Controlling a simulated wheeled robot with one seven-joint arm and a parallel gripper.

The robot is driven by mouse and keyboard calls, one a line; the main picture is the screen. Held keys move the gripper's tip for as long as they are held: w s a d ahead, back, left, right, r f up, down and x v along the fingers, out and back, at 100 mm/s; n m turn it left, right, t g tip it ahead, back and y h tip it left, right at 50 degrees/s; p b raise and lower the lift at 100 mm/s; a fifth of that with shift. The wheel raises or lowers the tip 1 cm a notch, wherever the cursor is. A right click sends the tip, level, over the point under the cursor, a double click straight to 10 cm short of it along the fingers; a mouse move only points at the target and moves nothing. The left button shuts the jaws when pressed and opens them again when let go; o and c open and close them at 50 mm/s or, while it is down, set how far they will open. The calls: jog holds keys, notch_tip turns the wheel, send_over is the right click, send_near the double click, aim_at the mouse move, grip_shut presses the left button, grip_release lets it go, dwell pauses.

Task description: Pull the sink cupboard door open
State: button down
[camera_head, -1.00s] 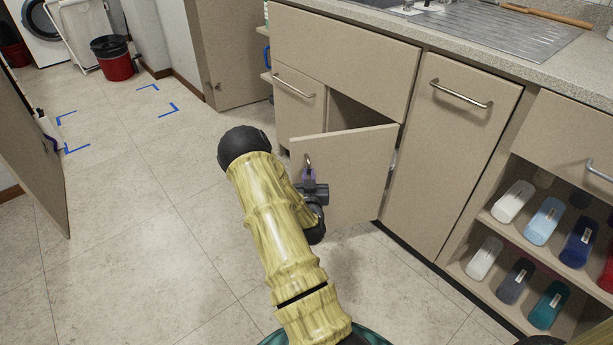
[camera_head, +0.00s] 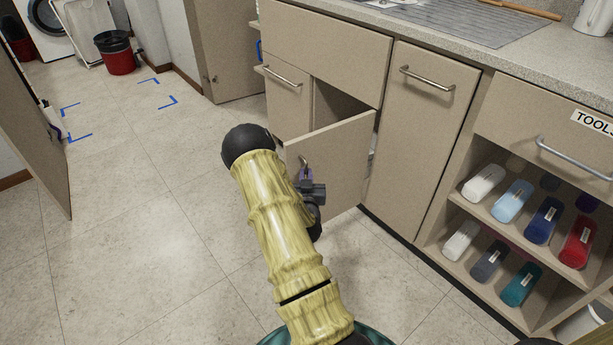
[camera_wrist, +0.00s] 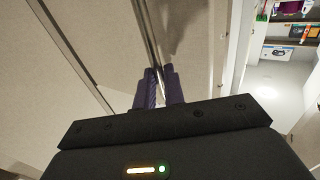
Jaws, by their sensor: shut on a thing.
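The sink cupboard door (camera_head: 343,160) is the beige door below the sink counter. It stands partly open, swung out from the cabinet, with the dark cupboard opening (camera_head: 335,103) showing above and behind it. My gripper (camera_head: 305,174) is at the door's free edge, shut on the metal door handle (camera_head: 303,162). In the wrist view the purple fingers (camera_wrist: 160,88) close on both sides of the handle bar (camera_wrist: 147,35). My arm hides part of the door's lower left.
A closed narrow cupboard (camera_head: 417,135) stands right of the door. Further right, an open shelf (camera_head: 470,213) holds several bottles. Floor at left is clear, with blue tape marks (camera_head: 160,98). Another open door (camera_head: 32,140) stands at far left. A red bin (camera_head: 117,60) is at the back.

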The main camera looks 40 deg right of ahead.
jog(key=shift+s+d+r+g+h, duration=0.1)
jog(key=shift+s+d+g+h, duration=0.3)
jog(key=shift+d, duration=0.45)
jog(key=c, duration=1.6)
grip_release()
jog(key=shift+d, duration=0.1)
jog(key=shift+o, duration=0.5)
jog(key=shift+w+a, duration=0.1)
jog(key=shift+a, duration=0.15)
jog(key=p+v, duration=0.3)
jog(key=v, duration=1.4)
jog(key=shift+s, duration=0.3)
jog(key=shift+w+d+m+p, duration=0.1)
jog(key=shift+m+p, duration=0.2)
